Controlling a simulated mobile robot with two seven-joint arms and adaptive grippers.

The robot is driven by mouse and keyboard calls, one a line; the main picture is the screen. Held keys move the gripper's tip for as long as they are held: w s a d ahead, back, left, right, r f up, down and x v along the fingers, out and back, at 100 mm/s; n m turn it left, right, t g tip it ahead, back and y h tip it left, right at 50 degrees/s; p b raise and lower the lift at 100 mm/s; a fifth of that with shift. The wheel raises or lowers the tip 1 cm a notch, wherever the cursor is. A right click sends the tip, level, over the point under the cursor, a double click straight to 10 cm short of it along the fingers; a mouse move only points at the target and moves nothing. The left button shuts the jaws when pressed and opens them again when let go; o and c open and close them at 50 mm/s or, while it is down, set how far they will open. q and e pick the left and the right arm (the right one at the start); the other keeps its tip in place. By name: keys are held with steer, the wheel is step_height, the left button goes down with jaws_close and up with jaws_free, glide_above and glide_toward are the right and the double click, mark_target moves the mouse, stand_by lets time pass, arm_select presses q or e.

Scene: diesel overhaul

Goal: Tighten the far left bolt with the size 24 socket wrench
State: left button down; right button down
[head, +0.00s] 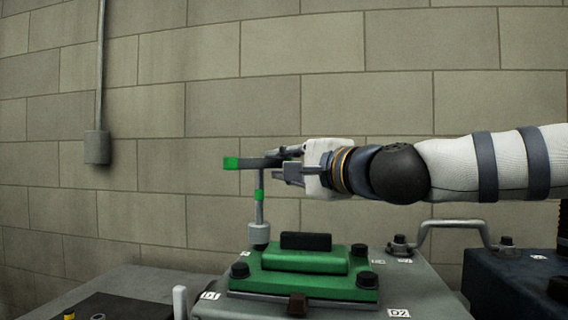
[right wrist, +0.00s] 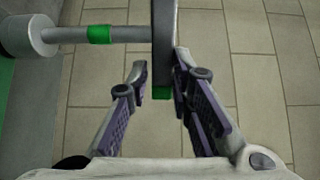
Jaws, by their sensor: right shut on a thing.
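The size 24 socket wrench (head: 259,212) stands upright, its grey socket (head: 258,234) down over the far left corner of the green cover (head: 300,283). The far left bolt is hidden under the socket. The wrench has a green band on its shaft and a green-ended handle (head: 231,163) across the top. My right gripper (head: 282,165) comes in from the right and is shut on the handle. In the right wrist view, the handle (right wrist: 164,45) runs between the fingers (right wrist: 160,75) and the shaft (right wrist: 130,33) points left. My left gripper is not in view.
Other bolts show at the near left (head: 240,270), near right (head: 367,281) and far right (head: 360,250) of the cover. A black block (head: 306,241) tops the cover. A metal loop handle (head: 455,224) stands right of it. A block wall (head: 300,90) closes the back.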

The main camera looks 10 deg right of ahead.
steer(key=shift+w+a+f, duration=0.1)
steer(key=shift+w+f, duration=0.15)
steer(key=shift+f, duration=0.7)
step_height(320, 180, up, 11)
steer(key=shift+f, duration=0.15)
steer(key=s+a, duration=0.1)
steer(key=s, duration=0.6)
